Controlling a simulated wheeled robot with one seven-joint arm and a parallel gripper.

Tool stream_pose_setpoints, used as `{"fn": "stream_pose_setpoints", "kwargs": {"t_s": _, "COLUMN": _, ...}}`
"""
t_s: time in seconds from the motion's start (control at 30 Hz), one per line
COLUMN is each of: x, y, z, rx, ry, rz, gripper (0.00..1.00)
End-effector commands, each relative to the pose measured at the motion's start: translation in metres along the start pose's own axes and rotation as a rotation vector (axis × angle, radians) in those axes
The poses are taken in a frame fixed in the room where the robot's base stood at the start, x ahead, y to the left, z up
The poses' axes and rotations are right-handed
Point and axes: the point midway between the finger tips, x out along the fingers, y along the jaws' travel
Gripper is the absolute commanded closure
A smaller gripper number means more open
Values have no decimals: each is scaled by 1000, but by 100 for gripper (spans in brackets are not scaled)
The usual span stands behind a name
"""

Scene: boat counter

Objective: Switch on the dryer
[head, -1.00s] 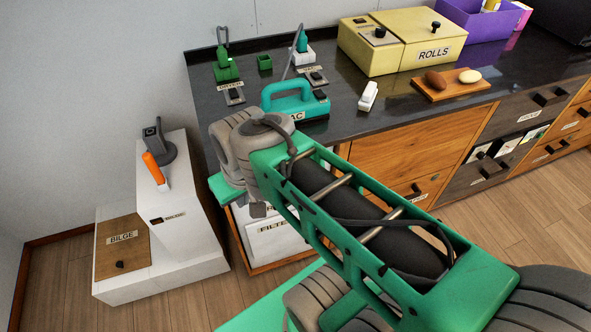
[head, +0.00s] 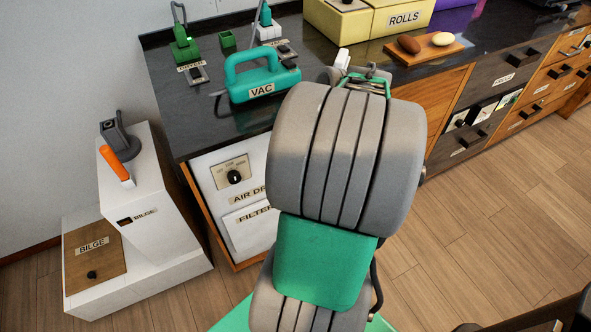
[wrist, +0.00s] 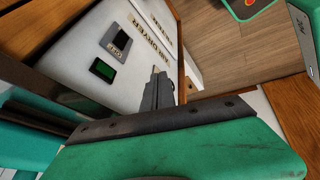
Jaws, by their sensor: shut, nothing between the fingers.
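The dryer is a white front panel (head: 222,158) under the left end of the counter, with a label beginning "AIR DR" (head: 247,195). A round black knob (head: 235,177) sits on its beige dial plate, which has small position marks. My arm covers the panel's right part in the head view. In the wrist view the white panel (wrist: 143,68) shows a dark switch-like part (wrist: 116,42) and a small green display (wrist: 103,70). My gripper (wrist: 157,75) is shut and empty in front of this panel; contact cannot be told. The head view does not show its fingertips.
A teal VAC unit (head: 262,82) stands on the dark counter (head: 205,120) above the dryer. A white bilge unit (head: 150,245) with an orange lever (head: 114,162) stands at left. Wooden floor (head: 480,230) is open at right.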

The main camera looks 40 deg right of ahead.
Motion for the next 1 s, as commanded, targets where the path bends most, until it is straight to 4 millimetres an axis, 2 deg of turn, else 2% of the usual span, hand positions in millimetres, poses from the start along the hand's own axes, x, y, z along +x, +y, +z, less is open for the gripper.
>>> {"fn": "stream_pose_setpoints", "kwargs": {"t_s": 0.03, "x": 7, "y": 2, "z": 35, "rx": -50, "ry": 29, "rz": 26, "gripper": 100}}
{"fn": "stream_pose_setpoints", "kwargs": {"t_s": 0.1, "x": 4, "y": 4, "z": 65, "rx": -149, "ry": 63, "rz": 67, "gripper": 100}}
{"fn": "stream_pose_setpoints", "kwargs": {"t_s": 0.23, "x": -2, "y": 3, "z": 95, "rx": -262, "ry": 92, "rz": 121, "gripper": 100}}
{"fn": "stream_pose_setpoints", "kwargs": {"t_s": 0.5, "x": -6, "y": 3, "z": 98, "rx": -290, "ry": 96, "rz": 132, "gripper": 100}}
{"fn": "stream_pose_setpoints", "kwargs": {"t_s": 0.67, "x": -2, "y": 3, "z": 97, "rx": -290, "ry": 97, "rz": 131, "gripper": 100}}
{"fn": "stream_pose_setpoints", "kwargs": {"t_s": 0.77, "x": 11, "y": 4, "z": 96, "rx": -290, "ry": 98, "rz": 129, "gripper": 100}}
{"fn": "stream_pose_setpoints", "kwargs": {"t_s": 1.0, "x": 61, "y": 9, "z": 90, "rx": -289, "ry": 99, "rz": 127, "gripper": 100}}
